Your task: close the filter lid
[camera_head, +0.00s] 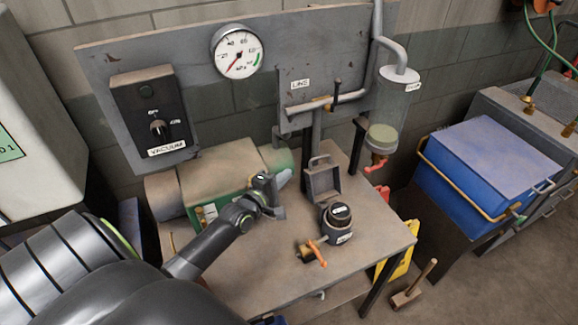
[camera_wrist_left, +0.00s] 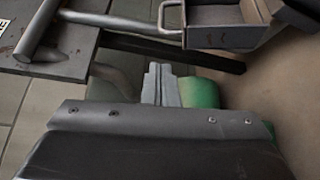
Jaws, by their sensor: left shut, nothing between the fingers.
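A small grey open metal box or raised lid (camera_head: 322,184) with a bail handle stands at the back of the bench, below the LINE panel. I cannot tell for certain whether it is the filter lid. It also shows at the top right of the left wrist view (camera_wrist_left: 222,38). A dark round pot (camera_head: 338,222) with a labelled top stands just in front of it. My left gripper (camera_head: 282,180) is left of the box, apart from it, in front of the green tank. Its fingers (camera_wrist_left: 160,78) are shut and empty. My right gripper is not seen.
The bench (camera_head: 240,270) is mostly clear in front. An orange-handled valve (camera_head: 315,252) sits near its front. A green tank (camera_head: 225,180) lies at the back left. A clear cylinder (camera_head: 398,95) hangs at the back right. A blue crate (camera_head: 480,185) stands right of the bench.

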